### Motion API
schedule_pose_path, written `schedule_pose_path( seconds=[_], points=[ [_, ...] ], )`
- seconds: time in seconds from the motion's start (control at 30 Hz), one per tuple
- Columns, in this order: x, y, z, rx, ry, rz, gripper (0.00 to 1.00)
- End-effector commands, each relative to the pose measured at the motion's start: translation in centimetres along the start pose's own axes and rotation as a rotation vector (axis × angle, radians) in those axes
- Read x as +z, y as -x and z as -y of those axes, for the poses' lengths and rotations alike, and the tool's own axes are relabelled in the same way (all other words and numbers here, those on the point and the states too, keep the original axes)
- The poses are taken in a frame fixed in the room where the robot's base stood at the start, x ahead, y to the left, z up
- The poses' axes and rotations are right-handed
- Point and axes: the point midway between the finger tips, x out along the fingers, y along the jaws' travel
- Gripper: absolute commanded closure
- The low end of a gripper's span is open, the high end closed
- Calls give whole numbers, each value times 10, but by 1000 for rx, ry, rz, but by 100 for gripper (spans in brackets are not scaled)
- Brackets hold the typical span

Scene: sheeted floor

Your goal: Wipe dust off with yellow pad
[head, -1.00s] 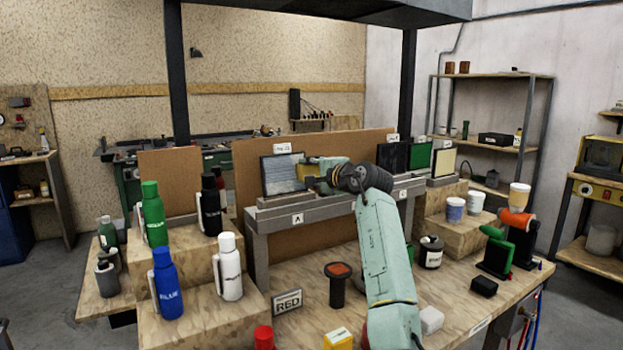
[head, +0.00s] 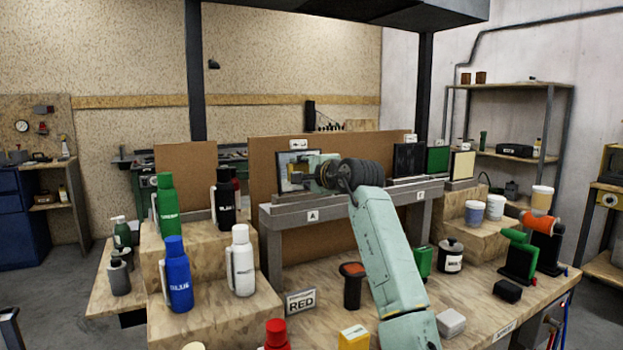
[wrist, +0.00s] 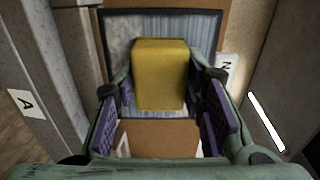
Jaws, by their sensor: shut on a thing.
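My gripper (wrist: 160,105) is shut on the yellow pad (wrist: 160,72), which sits between its two fingers in the wrist view. Behind the pad is a dark-framed panel with a grey, streaked surface (wrist: 120,40), standing upright. The pad covers the panel's middle; I cannot tell whether it touches the surface. In the head view, my gripper (head: 318,174) is at the panel (head: 291,163) on the grey stand marked A (head: 330,213).
A brown board (head: 262,150) stands behind the panel. Dark, green and cream panels (head: 462,165) stand to the right. Blue (head: 178,275), white, green and black bottles stand on wooden steps at left. A red-topped tool (head: 353,284), a RED sign (head: 300,302) and cups occupy the bench.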

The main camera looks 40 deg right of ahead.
Motion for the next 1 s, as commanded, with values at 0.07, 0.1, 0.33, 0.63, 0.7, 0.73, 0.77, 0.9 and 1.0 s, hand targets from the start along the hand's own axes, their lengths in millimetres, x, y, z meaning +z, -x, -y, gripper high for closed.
schedule_pose_path(
  seconds=[0.07, 0.1, 0.33, 0.63, 0.7, 0.73, 0.77, 0.9, 1.0],
  points=[
    [6, 0, -2, 0, 2, 0, 85],
    [8, 0, -2, 0, 2, 0, 85],
    [16, 0, -2, 0, 2, 0, 85],
    [42, -1, -2, 0, 2, -1, 85],
    [46, -1, -2, 0, 1, 0, 85],
    [48, -1, -1, 0, 1, 0, 85],
    [49, -1, -1, 0, 1, 0, 85],
    [51, -1, 2, 0, 0, 0, 85],
    [51, 0, 9, -1, 1, 0, 85]
  ],
)
